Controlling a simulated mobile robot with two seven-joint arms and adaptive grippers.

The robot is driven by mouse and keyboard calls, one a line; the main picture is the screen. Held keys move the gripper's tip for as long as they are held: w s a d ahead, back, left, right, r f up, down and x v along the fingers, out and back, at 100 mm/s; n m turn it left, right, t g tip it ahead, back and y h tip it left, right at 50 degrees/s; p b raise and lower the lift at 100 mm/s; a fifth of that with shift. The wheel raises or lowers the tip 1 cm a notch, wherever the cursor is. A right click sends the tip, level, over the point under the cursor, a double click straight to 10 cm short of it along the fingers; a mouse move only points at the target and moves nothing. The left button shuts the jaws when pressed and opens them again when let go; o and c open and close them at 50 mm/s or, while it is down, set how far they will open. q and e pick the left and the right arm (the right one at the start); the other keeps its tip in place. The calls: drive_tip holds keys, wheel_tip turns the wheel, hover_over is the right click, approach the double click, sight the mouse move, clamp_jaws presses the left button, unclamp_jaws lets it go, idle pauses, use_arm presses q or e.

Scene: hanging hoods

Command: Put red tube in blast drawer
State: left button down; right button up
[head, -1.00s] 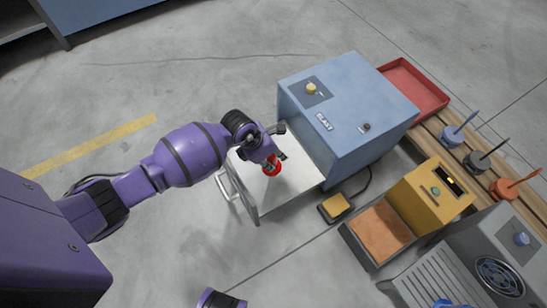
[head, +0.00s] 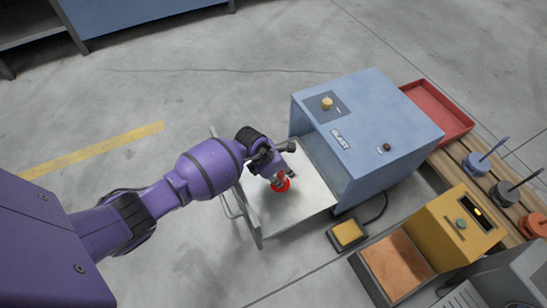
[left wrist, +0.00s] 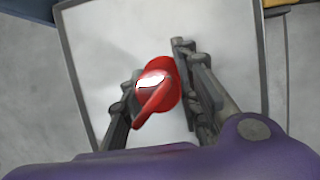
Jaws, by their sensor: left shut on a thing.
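The red tube (head: 282,183) is a small red piece with a thin stem. My left gripper (head: 280,178) is shut on it, over the open blast drawer (head: 313,195). In the left wrist view the tube (left wrist: 158,95) lies between the two fingers (left wrist: 155,92), with the pale drawer floor (left wrist: 100,50) behind it. I cannot tell whether the tube touches the drawer floor. The drawer sticks out from the blue box labelled BLAST (head: 375,135). My right gripper is not in view.
A yellow pedal (head: 347,233) lies on the floor by the drawer. A yellow machine with an orange-brown tray (head: 398,265) stands at the lower right. A red tray (head: 440,110) and several coloured bases with rods, one blue (head: 480,166), are on a wooden bench.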

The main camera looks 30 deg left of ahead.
use_arm(q)
drive_tip(key=shift+w, duration=0.1)
drive_tip(key=c, duration=1.3)
unclamp_jaws()
drive_tip(key=shift+f, duration=0.1)
drive_tip(key=shift+c, duration=0.2)
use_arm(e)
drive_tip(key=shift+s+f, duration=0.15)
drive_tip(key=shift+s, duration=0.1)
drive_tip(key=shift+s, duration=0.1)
use_arm(q)
drive_tip(key=p+v, duration=0.6)
drive_tip(key=v, duration=0.6)
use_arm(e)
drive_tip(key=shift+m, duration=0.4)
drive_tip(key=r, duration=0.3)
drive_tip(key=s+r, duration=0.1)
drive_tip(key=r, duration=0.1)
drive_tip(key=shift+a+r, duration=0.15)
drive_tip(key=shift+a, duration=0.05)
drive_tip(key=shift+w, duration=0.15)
